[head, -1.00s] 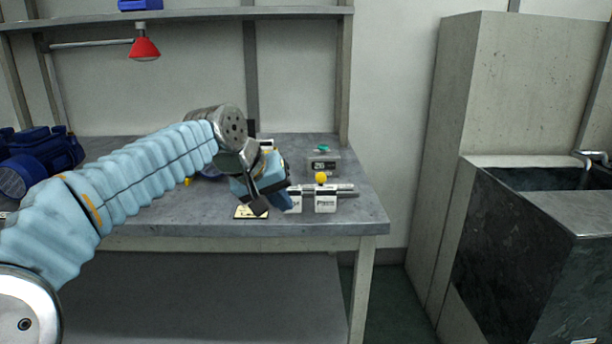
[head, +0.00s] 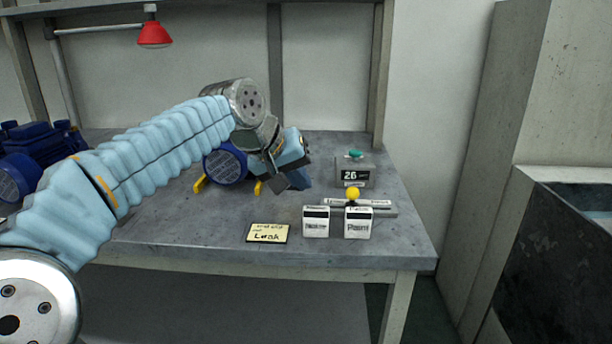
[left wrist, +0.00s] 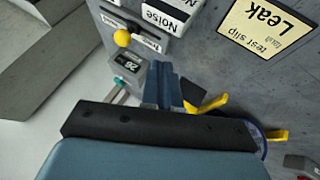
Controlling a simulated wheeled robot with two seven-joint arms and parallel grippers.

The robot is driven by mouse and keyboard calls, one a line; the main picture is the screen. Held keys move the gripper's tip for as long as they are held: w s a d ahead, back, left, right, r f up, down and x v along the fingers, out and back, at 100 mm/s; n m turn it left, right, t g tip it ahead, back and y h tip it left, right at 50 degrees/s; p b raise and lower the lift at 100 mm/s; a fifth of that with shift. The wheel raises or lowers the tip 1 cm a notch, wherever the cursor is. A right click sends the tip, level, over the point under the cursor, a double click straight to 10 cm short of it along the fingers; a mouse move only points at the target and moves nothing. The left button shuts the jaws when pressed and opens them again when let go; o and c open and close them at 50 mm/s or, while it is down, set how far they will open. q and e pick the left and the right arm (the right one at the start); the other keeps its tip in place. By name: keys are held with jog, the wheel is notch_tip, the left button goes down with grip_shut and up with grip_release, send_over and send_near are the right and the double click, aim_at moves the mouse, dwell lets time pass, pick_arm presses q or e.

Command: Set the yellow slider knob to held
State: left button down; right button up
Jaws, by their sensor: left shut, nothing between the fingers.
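The yellow slider knob (head: 353,193) is a small ball on a grey slider rail (head: 386,209) near the right front of the bench. In the head view it stands just behind the right white box. It also shows at upper left in the left wrist view (left wrist: 122,38). Any markings for held are hidden or too small to read. My left gripper (head: 301,181) is shut and empty, above the bench to the left of the knob and apart from it. Its closed blue fingers also show in the left wrist view (left wrist: 162,84). My right gripper is out of view.
Two white labelled boxes (head: 316,222) (head: 358,224) stand in front of the rail. A grey box reading 26 (head: 353,174), with a teal top piece, stands behind it. A Leak slip (head: 267,233) lies left. A blue pump (head: 224,164) is behind my arm.

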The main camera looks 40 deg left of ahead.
aim_at(353, 193)
pick_arm(q)
jog(key=x, duration=0.7)
jog(key=shift+w+f, duration=0.15)
jog(key=shift+f, duration=0.15)
jog(key=shift+w+d+r+p, duration=0.15)
jog(key=shift+w+d+r, duration=0.1)
jog(key=shift+w+d, duration=0.25)
jog(key=shift+w+d+r+p, duration=0.15)
jog(key=shift+w+d+r, duration=0.05)
jog(key=shift+w+d, duration=0.6)
jog(key=shift+d, duration=0.15)
